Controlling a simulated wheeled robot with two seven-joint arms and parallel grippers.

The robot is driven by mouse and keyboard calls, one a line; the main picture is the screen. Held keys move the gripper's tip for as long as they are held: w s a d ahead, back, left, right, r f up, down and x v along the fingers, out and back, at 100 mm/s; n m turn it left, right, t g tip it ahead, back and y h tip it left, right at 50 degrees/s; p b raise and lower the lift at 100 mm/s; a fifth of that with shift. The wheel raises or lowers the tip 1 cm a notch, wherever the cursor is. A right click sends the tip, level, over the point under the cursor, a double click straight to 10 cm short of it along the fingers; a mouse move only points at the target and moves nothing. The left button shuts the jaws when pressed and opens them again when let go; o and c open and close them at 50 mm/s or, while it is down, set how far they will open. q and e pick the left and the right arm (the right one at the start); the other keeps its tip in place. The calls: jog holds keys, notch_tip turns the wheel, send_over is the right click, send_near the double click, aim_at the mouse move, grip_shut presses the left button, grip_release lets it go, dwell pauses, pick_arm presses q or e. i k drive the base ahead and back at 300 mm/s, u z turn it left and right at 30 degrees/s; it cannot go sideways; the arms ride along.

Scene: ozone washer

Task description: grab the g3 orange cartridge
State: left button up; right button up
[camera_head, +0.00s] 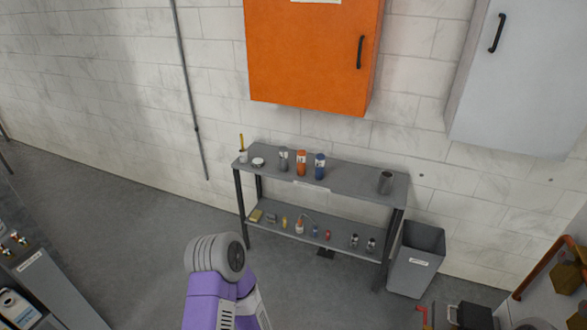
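An orange cartridge (301,162) with a pale label stands upright on the top shelf of the grey metal rack (345,180). It stands between a grey cartridge (283,160) on its left and a blue cartridge (320,166) on its right. All three are apart, and nothing touches the orange one from my side. The label text is too small to read. A purple and grey link of my own arm shows at the bottom, well short of the rack. No fingertips of either gripper show.
The lower shelf (280,231) holds several small bottles and items. A metal cup (385,182) stands on the top shelf's right end. A grey bin (416,260) stands right of the rack. An orange wall cabinet (310,55) hangs above. The floor before the rack is mostly clear.

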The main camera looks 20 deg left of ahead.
aim_at(301, 153)
jog(key=u, duration=0.7)
jog(key=i, duration=0.9)
jog(key=u, duration=0.35)
jog(key=i, duration=1.15)
jog(key=z, duration=0.6)
